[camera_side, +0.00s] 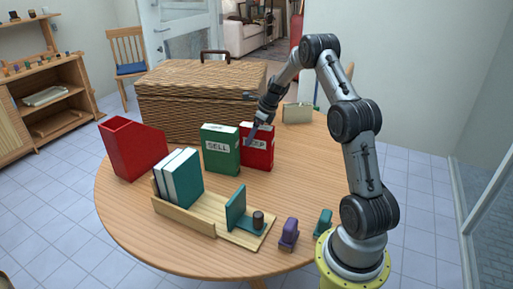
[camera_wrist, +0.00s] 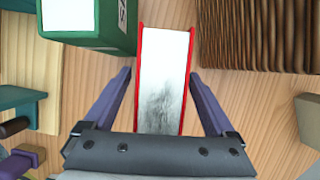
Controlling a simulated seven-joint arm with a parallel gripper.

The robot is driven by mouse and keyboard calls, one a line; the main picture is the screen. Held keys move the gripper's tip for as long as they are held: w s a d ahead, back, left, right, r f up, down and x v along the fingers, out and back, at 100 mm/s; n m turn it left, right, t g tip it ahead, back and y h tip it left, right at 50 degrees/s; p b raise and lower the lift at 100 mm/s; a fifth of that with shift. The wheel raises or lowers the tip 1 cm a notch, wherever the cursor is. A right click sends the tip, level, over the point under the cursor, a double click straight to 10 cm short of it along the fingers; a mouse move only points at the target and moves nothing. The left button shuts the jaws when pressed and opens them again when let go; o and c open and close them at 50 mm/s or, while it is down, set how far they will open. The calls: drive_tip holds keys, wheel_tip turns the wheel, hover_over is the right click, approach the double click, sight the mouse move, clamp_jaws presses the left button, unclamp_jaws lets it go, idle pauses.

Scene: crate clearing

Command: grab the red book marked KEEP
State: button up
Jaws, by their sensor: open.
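The red book marked KEEP (camera_side: 257,150) stands upright on the round table, just right of the green book marked SELL (camera_side: 221,147). In the side view my gripper (camera_side: 250,141) is at the red book and covers part of its label. In the wrist view I look down on the red book (camera_wrist: 163,75), with its pale page block between red covers. My gripper (camera_wrist: 160,80) is open there, with one purple finger on each side of the book and gaps between the fingers and the covers. The green book (camera_wrist: 88,22) is at the upper left.
A wicker basket (camera_side: 185,85) stands close behind the books, and a red file holder (camera_side: 130,148) is at the left. A wooden book rack (camera_side: 185,215) holds several books in front. Two small staplers, purple (camera_side: 289,235) and teal (camera_side: 323,223), lie near the front edge.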

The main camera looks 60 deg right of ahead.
clamp_jaws()
idle(0.4)
drive_tip(key=shift+r, duration=0.1)
